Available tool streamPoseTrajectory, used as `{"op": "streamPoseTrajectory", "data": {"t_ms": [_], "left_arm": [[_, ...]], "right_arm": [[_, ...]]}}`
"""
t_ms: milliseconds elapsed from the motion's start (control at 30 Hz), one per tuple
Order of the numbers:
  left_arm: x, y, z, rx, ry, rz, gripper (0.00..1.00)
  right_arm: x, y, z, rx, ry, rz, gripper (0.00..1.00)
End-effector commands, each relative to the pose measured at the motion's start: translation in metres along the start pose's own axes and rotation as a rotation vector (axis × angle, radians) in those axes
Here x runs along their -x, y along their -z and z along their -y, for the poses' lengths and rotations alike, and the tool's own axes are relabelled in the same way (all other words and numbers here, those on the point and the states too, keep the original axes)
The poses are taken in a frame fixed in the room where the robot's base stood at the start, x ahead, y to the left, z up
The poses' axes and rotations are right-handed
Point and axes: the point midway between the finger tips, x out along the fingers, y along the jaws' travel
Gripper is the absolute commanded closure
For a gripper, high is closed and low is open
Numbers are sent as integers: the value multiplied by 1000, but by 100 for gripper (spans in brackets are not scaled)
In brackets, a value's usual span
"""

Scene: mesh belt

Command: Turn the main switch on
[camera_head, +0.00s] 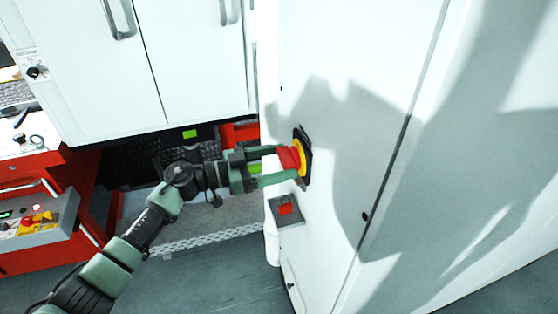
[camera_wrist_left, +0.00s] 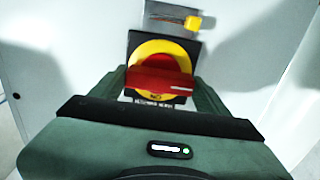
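The main switch (camera_head: 302,152) is a red handle on a yellow disc with a dark square plate, mounted on the white cabinet side. In the left wrist view the red handle (camera_wrist_left: 160,82) lies roughly level, with a white mark at its right end. My left gripper (camera_head: 285,164) reaches it from the left, one finger on each side of the handle. In the left wrist view its fingers (camera_wrist_left: 160,92) stand left and right of the handle; whether they touch it is unclear. My right gripper is not in view.
Below the switch a grey box with a red part (camera_head: 287,208) sticks out from the cabinet. White cabinet doors (camera_head: 190,60) hang above the arm. A control panel with buttons (camera_head: 35,220) and red drawers are at the left. Grey floor (camera_head: 220,285) is clear.

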Motion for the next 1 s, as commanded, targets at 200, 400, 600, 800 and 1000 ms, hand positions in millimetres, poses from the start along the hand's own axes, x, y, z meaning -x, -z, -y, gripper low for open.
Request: {"op": "streamPoseTrajectory", "data": {"t_ms": [200,400,600,800,1000], "left_arm": [[0,0,0,-1,0,0,64],[0,0,0,-32,0,0,64],[0,-1,0,-134,0,1,64],[1,-2,1,-301,1,1,64],[1,-2,1,-492,1,1,64]], "right_arm": [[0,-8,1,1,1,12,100],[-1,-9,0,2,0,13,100],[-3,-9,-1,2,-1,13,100],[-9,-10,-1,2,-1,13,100],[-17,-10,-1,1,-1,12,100]]}}
